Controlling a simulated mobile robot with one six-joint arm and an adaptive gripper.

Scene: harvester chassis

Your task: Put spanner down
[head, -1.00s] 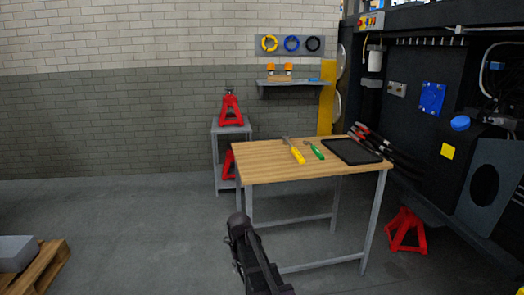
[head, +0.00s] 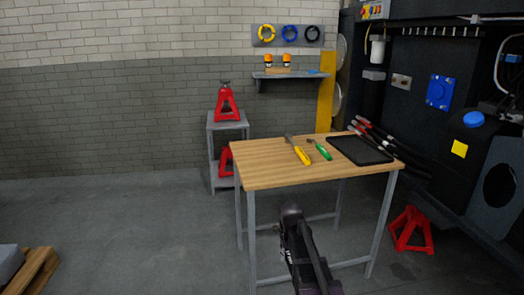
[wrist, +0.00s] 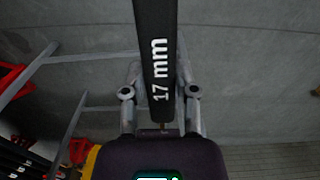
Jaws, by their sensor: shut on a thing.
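In the wrist view, my gripper (wrist: 160,95) is shut on a dark spanner (wrist: 157,45) marked "17 mm". The spanner runs up out of the top of the picture, so its far end is hidden. In the head view, the dark end of my arm (head: 300,235) is low in the picture, in front of the workbench's front edge. The wooden workbench (head: 270,175) stands ahead on grey legs. A flat black tray (head: 360,150) lies on its right side.
A yellow-handled tool (head: 301,155) and a green-handled tool (head: 322,151) lie on the bench. Its left and front top is bare. A red jack stand (head: 411,230) is on the floor at right, by the dark machine (head: 440,130). A grey stand (head: 212,150) is behind left.

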